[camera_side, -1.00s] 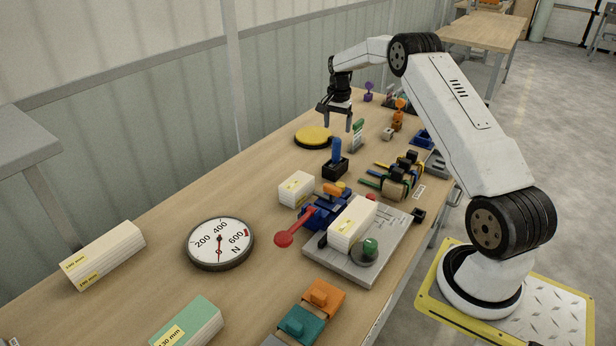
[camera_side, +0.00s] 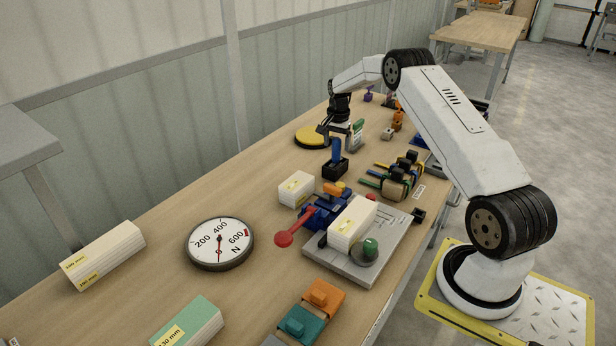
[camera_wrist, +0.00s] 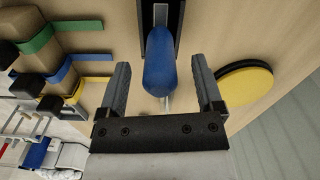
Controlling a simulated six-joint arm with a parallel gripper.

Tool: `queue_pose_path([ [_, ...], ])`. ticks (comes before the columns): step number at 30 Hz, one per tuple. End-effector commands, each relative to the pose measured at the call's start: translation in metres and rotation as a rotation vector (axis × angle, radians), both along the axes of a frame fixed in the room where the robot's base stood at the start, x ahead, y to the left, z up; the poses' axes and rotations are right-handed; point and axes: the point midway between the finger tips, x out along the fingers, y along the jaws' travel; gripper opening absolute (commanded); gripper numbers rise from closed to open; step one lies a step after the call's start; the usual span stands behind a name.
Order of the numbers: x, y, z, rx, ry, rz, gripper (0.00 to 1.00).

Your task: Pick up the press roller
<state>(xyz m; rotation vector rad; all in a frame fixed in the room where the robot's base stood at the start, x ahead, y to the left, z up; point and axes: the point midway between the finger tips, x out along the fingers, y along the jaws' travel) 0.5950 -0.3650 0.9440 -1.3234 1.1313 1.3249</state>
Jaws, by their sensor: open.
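The press roller, as I take it, is the tool with the blue handle (camera_side: 336,151) upright in a black stand (camera_side: 334,169). In the wrist view the blue handle (camera_wrist: 160,65) lies between my two fingers, with a clear gap on each side. My gripper (camera_side: 341,145) is open and empty, pointing down just above and behind the handle in the side view. In the wrist view my gripper (camera_wrist: 160,78) spans wider than the handle. The lower part of the tool is hidden in the stand.
A yellow disc (camera_side: 311,136) lies left of my gripper. Black-topped tools with coloured strips (camera_side: 404,178) sit to the right of the stand. A white block (camera_side: 296,188) and a blue clamp with a red lever (camera_side: 285,238) are nearer the camera.

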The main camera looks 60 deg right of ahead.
Motion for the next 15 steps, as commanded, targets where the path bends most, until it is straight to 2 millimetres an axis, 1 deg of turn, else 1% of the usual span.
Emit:
queue_pose_path([
  [1, -0.0001, 0.0001, -0.0055, 0.001, 0.0, 0.0, 0.85],
  [4, 0.0, 0.0001, -0.011, 0.001, 0.0, 0.0, 0.85],
  [15, 0.0001, 0.0001, -0.0125, 0.0, -0.001, 0.001, 0.85],
])
